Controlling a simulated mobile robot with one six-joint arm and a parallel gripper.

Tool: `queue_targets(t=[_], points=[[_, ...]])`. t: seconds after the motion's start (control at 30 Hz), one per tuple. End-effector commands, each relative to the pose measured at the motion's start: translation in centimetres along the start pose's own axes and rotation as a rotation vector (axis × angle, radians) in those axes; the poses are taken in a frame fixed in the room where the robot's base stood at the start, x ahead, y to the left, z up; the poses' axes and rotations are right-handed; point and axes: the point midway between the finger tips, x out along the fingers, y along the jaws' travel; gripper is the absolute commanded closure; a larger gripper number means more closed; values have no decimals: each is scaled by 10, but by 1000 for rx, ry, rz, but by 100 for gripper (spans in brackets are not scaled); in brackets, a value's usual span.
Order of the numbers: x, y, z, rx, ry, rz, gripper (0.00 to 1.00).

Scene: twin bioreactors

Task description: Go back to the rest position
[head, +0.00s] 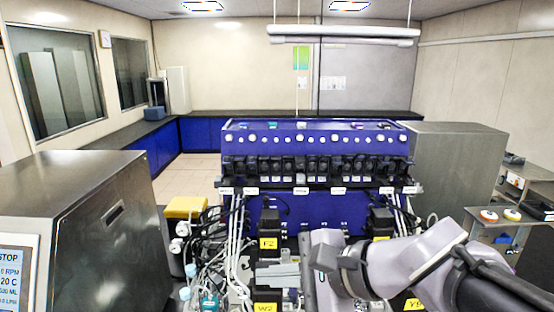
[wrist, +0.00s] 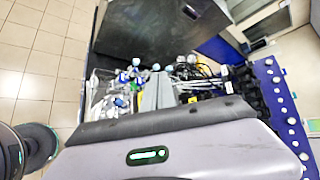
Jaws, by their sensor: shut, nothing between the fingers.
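My gripper (head: 266,271) is low in the middle of the head view, at the end of my arm, which reaches in from the lower right. Its grey fingers point left, are shut and hold nothing. In the wrist view the gripper (wrist: 166,80) shows beyond the wrist housing, over a cluttered background of tubes and bottles. In the head view it appears in front of the tubing and black units with yellow labels (head: 268,243). Whether it touches any of them cannot be told.
A blue control rack (head: 290,210) with black modules stands behind. Steel cabinets flank the space at left (head: 75,200) and right (head: 455,165). White tubes (head: 235,235) and cables crowd the area left of my gripper. A side bench (head: 490,230) is at far right. Open tiled floor (wrist: 40,60) shows in the wrist view.

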Motion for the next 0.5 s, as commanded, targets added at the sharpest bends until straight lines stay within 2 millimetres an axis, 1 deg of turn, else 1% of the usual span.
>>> queue_targets(t=[0.03,0.07,0.1,0.17,0.2,0.27,0.3,0.4,0.47,0.5], points=[[-11,30,3,-154,73,77,100],[-20,49,0,-265,127,134,100],[-32,73,-7,-411,200,208,100],[-54,100,-20,-627,305,310,100],[-69,114,-30,-767,373,374,100],[-93,128,-44,-974,477,464,100],[-80,151,-60,-985,480,481,100],[-52,191,-83,-965,467,489,100],[-38,214,-96,-958,462,495,100],[-28,230,-104,-953,458,498,100]])
